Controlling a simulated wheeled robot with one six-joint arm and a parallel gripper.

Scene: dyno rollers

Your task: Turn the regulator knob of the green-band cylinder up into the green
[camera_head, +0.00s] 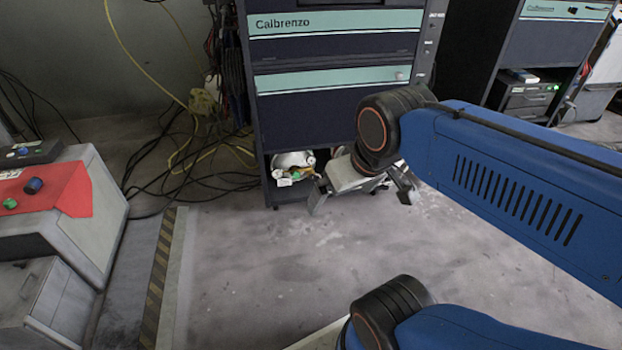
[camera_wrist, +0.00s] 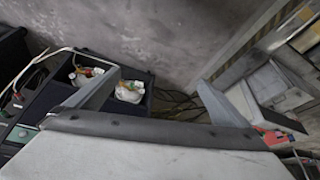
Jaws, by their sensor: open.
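I cannot make out the green-band cylinder or its regulator knob in either view. My gripper (camera_head: 362,198) hangs open in front of the lower part of the dark Calbrenzo cabinet (camera_head: 330,108), above the concrete floor. In the wrist view its two fingers spread wide apart, and the space between my gripper's fingertips (camera_wrist: 155,90) shows no held object. Nothing that looks like a cylinder is near the fingers.
A grey console (camera_head: 100,190) with a red cloth (camera_head: 70,190) stands at the left. A striped floor edge (camera_head: 157,285) runs beside it. Loose cables (camera_head: 150,180) lie by the cabinet. White containers (camera_head: 292,162) sit in its bottom shelf. The middle floor is clear.

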